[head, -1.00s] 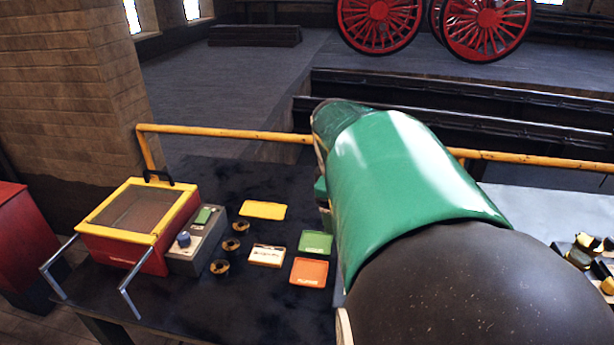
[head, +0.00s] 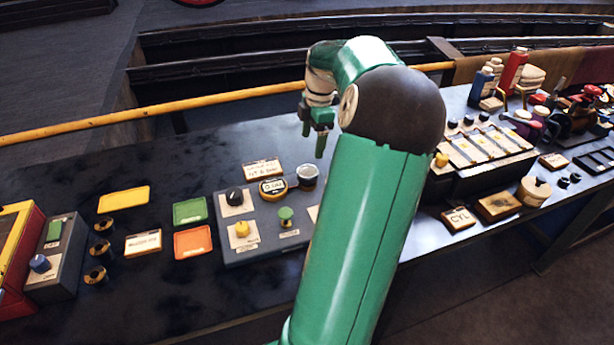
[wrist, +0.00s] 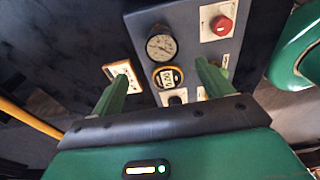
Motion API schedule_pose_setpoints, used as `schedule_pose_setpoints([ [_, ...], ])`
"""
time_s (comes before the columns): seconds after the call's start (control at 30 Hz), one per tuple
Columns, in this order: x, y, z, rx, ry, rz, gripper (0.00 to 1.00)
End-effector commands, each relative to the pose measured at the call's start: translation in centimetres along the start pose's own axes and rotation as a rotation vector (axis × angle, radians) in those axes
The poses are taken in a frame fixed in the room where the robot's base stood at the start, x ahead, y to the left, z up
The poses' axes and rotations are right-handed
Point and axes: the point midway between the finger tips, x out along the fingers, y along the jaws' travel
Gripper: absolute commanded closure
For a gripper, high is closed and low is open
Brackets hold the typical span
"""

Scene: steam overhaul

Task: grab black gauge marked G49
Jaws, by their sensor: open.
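A round dark-rimmed gauge with a pale dial (wrist: 161,46) stands on a grey panel in the wrist view. It also shows in the head view (head: 307,177), at the panel's back right corner. No G49 mark is readable on it. Beside it is a yellow-rimmed round meter with a display (wrist: 168,77), also in the head view (head: 273,189). My gripper (wrist: 162,70) is open and empty, its two green fingers apart. In the wrist view the meter and gauge appear between and beyond the fingertips. In the head view my gripper (head: 319,138) hangs above and behind the gauge.
The grey panel (head: 262,247) carries several knobs; a red button (wrist: 221,25) shows in the wrist view. A small labelled plaque (head: 263,169) lies behind the meter. Coloured trays (head: 190,211) lie to the left. A yellow rail (head: 150,112) runs behind the bench.

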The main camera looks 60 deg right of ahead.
Motion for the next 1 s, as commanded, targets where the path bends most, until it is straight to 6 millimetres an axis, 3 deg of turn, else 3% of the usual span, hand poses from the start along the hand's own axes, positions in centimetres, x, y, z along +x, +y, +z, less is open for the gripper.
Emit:
schedule_pose_setpoints([
  [0.1, 2.6, -0.1, 0.0, 0.002, 0.002, -0.005, 0.21],
  [0.3, 5.8, -0.1, 0.0, 0.003, 0.001, -0.002, 0.21],
  [0.47, 6.8, -0.1, 0.0, 0.003, -0.001, -0.002, 0.21],
  [0.8, 11.3, -0.3, -0.2, 0.003, -0.001, -0.002, 0.21],
  [1.0, 11.6, -0.3, -0.2, 0.004, -0.003, 0.001, 0.21],
])
